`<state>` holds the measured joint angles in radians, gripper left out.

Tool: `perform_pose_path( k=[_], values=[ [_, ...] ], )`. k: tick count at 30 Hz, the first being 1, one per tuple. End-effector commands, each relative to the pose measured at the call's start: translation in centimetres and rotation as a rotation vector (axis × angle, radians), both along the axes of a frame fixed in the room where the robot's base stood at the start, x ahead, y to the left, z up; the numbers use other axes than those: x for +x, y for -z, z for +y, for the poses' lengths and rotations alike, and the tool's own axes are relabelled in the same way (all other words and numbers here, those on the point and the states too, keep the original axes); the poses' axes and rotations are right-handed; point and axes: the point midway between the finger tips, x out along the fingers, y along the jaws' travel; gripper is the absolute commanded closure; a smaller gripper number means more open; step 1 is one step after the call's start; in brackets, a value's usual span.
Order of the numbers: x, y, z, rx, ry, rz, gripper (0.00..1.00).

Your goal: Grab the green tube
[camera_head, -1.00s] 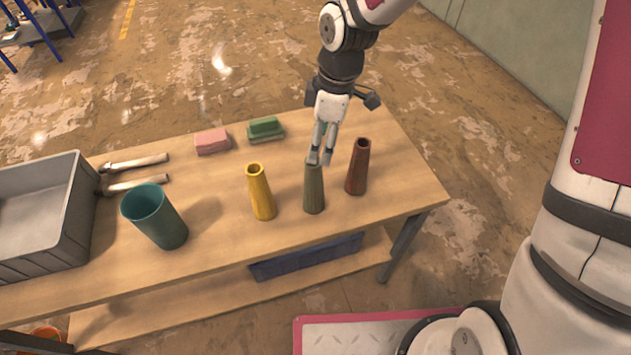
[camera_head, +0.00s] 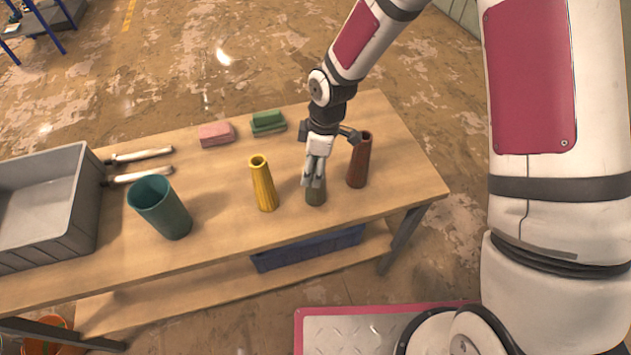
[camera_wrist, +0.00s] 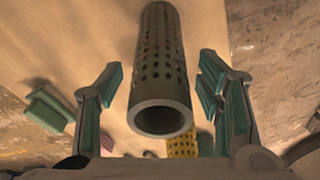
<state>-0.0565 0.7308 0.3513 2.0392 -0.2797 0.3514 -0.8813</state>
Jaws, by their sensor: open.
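The green tube (camera_head: 316,192) stands upright on the wooden table, between the yellow tube and the red tube. My gripper (camera_head: 314,184) is down at it and hides its upper part in the head view. In the wrist view the green tube (camera_wrist: 160,85), perforated and hollow, has its open end near the camera, between the two fingers. My gripper (camera_wrist: 162,105) is open there, with a gap visible on each side of the tube.
The yellow tube (camera_head: 263,185) stands close on the left, the red tube (camera_head: 359,160) close on the right. The table's front right is clear.

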Motion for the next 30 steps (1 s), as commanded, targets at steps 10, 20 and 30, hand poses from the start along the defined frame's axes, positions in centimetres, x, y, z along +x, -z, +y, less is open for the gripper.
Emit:
perform_pose_path(
  k=[10,20,30],
  values=[
    [0.0,0.0,0.0,0.001,0.0,-0.001,0.69],
    [0.0,0.0,0.0,0.001,0.0,-0.001,0.93],
    [0.2,-1.5,0.1,0.002,0.0,-0.003,0.93]
  ],
)
